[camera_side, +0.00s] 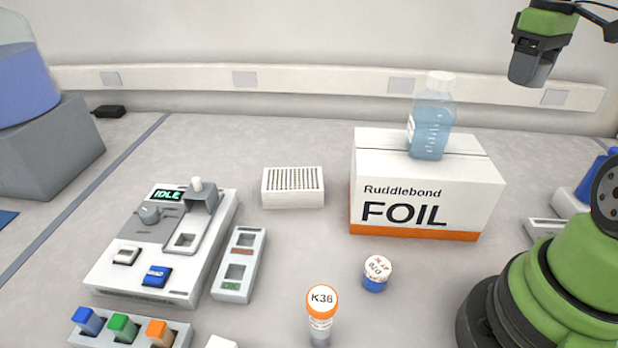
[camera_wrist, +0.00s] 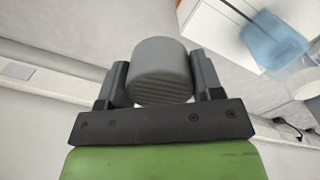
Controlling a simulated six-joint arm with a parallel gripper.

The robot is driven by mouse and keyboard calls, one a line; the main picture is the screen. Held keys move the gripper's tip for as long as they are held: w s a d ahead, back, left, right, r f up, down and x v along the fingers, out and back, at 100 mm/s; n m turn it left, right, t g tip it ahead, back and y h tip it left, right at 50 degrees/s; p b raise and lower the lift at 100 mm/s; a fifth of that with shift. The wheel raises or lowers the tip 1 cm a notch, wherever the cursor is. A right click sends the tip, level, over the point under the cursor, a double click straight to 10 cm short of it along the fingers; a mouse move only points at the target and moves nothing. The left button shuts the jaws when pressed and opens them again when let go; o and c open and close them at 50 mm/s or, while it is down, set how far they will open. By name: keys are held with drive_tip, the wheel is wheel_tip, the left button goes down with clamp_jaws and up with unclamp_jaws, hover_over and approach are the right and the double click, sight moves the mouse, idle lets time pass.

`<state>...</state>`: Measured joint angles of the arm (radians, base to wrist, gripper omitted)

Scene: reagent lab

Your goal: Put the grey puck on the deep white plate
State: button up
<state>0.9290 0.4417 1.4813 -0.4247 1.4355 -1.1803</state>
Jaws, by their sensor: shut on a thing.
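My gripper (camera_wrist: 161,75) is shut on the grey puck (camera_wrist: 160,60), a ribbed cylinder between its two dark fingers in the wrist view. In the side view my gripper (camera_side: 533,52) is high at the upper right, above and to the right of the foil box, with the grey puck (camera_side: 530,70) at its lower end. The puck is in the air and touches nothing but the gripper. I cannot make out a deep white plate in either view. A small piece of something white (camera_side: 221,342) is cut off by the bottom edge of the side view.
A foil box (camera_side: 425,185) carries a clear blue bottle (camera_side: 432,125). A white well block (camera_side: 293,187), an instrument with a display (camera_side: 160,245), a blue-based capped jar (camera_side: 376,273) and an orange-capped vial (camera_side: 321,315) stand on the bench. The bench between instrument and box has free room.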

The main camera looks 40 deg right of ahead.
drive_tip(key=w+a, duration=0.4)
drive_tip(key=w, duration=0.4)
drive_tip(key=m, duration=0.2)
hover_over(305, 189)
wheel_tip(305, 189, down, 21)
drive_tip(key=shift+f, duration=0.15)
drive_tip(key=o, duration=0.5)
drive_tip(key=shift+f, duration=0.15)
drive_tip(key=o, duration=0.5)
drive_tip(key=shift+c, duration=0.2)
